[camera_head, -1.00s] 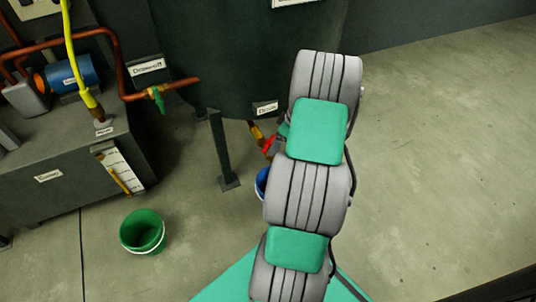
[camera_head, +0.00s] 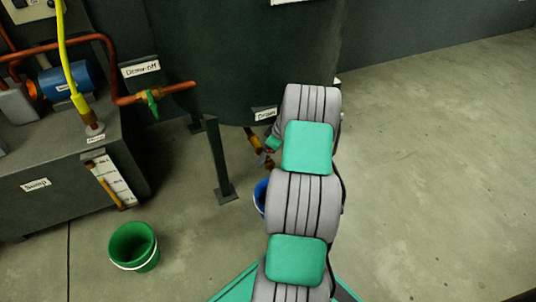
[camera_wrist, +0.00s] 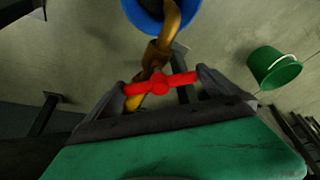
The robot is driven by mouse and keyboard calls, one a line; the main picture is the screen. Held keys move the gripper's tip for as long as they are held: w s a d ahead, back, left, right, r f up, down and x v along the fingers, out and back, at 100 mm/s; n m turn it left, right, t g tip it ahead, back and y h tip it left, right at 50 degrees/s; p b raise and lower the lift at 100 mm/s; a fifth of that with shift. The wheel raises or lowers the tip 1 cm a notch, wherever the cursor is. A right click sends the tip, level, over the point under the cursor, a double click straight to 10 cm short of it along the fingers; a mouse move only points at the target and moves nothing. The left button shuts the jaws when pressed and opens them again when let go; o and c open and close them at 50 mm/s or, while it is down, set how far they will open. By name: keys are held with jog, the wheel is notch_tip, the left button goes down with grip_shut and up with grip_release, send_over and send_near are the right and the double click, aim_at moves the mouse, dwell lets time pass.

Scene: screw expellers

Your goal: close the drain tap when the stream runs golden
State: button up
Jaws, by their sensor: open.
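The drain tap's red cross handle (camera_wrist: 160,86) shows in the wrist view, on a brass pipe (camera_wrist: 153,58). My gripper (camera_wrist: 163,82) is open, with one dark finger near each end of the handle; whether they touch it I cannot tell. The brass spout curves over the blue bucket (camera_wrist: 134,9), whose inside looks dark. I cannot make out a separate stream or its colour. In the head view, the brass drain pipe (camera_head: 252,137) comes from under the dark tank (camera_head: 230,70).
A green bucket (camera_head: 133,247) stands on the floor at the left, by the sump (camera_head: 60,170). A green-handled draw-off tap (camera_head: 152,98) sticks out left of the tank. A tank leg (camera_head: 219,165) stands left of the drain. The floor at the right is clear.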

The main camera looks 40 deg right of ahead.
jog(key=shift+c, duration=0.6)
jog(key=c, duration=1)
jog(key=shift+r+m+p, duration=0.15)
jog(key=shift+m+p, duration=0.15)
jog(key=shift+p, duration=0.05)
jog(key=m+h+p, duration=0.1)
jog(key=m, duration=0.1)
jog(key=shift+m+p, duration=0.3)
jog(key=shift+m+h+p, duration=0.85)
jog(key=shift+m+h, duration=0.15)
jog(key=shift+m, duration=1.1)
